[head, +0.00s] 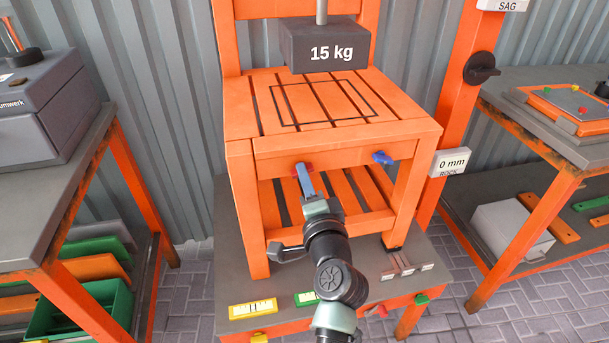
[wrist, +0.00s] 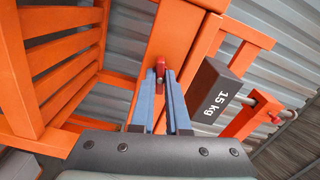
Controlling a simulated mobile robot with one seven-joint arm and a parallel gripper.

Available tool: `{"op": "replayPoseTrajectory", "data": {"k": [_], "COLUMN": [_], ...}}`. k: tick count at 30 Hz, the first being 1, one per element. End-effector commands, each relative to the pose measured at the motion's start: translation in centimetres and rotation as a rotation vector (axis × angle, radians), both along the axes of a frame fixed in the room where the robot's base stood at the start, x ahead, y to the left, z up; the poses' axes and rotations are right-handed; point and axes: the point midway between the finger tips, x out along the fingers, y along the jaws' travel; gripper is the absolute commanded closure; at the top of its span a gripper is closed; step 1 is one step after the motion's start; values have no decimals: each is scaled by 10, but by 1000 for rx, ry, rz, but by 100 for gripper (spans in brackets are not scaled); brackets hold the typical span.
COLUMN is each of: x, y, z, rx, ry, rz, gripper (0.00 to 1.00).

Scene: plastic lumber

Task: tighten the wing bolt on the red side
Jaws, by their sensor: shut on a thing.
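The orange slatted chair (head: 330,146) stands on a grey-topped bench. A red wing bolt (head: 310,167) is on its front rail at the left. A blue wing bolt (head: 382,158) is on the same rail at the right, untouched by me. My gripper (head: 303,171) reaches up to the red bolt from the front, its blue fingers partly covering it. In the wrist view, the fingertips of my gripper (wrist: 161,76) are shut on the red wing bolt (wrist: 160,66), with its red head showing between and beyond them.
A dark 15 kg weight (head: 325,46) hangs over the seat on a rod. An orange post with a "0 mm" label (head: 451,162) stands right of the chair. Side benches (head: 45,215) flank it. Yellow (head: 252,309) and green gauges lie on the bench top near my arm.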

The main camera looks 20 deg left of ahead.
Motion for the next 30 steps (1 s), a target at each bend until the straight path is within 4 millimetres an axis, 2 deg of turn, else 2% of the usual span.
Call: {"op": "replayPoseTrajectory", "data": {"k": [12, 29, 30], "x": [0, 0, 0], "y": [-1, 0, 0], "z": [0, -1, -1], "rx": [132, 152, 151], "ry": [90, 104, 103], "rz": [-2, -1, -1], "gripper": [100, 100, 80]}}
